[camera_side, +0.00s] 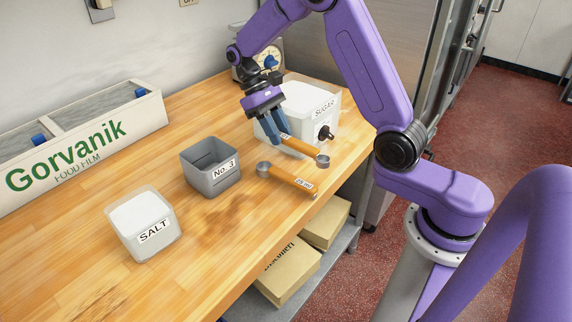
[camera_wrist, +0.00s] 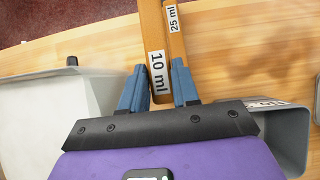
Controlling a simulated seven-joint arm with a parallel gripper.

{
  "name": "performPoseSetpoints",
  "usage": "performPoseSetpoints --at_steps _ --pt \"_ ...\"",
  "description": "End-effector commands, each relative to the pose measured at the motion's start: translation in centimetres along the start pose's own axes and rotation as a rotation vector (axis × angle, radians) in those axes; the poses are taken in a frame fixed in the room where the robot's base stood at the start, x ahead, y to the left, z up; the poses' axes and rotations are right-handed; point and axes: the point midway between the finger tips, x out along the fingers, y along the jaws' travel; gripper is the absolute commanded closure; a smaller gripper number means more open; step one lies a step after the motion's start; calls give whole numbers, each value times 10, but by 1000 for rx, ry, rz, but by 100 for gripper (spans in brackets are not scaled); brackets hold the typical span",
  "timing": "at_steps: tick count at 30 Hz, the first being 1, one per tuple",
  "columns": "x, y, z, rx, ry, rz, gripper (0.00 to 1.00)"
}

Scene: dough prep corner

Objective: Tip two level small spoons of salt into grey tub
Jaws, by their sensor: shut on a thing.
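My gripper (camera_side: 281,139) is shut on the wooden handle of the 10 ml spoon (camera_side: 302,147). Its small metal bowl points right, towards the front edge; I cannot tell whether the spoon touches the table. In the wrist view the handle labelled 10 ml (camera_wrist: 158,62) sits between the blue fingers (camera_wrist: 158,75). The 25 ml spoon (camera_side: 290,179) lies on the table beside it, bowl to the left. The open grey tub (camera_side: 212,180), labelled No. 3, stands left of my gripper and looks empty. The white-filled salt tub (camera_side: 155,236) stands at front left.
A clear sugar container (camera_side: 328,112) with a black knob stands just behind my gripper. A scale (camera_side: 268,58) is behind it. A long Gorvanik film box (camera_side: 85,150) lines the wall. The wooden table (camera_side: 85,245) is clear between the tubs. Cardboard boxes (camera_side: 288,268) sit below.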

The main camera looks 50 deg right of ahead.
Motion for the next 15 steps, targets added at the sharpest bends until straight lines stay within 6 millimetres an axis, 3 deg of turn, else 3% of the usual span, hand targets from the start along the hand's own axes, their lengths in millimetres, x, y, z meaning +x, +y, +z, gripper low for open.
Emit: performPoseSetpoints --at_steps 9,15 --pt "-70 -1 46 0 33 -2 100" --pt "-107 -1 70 1 45 -4 100"
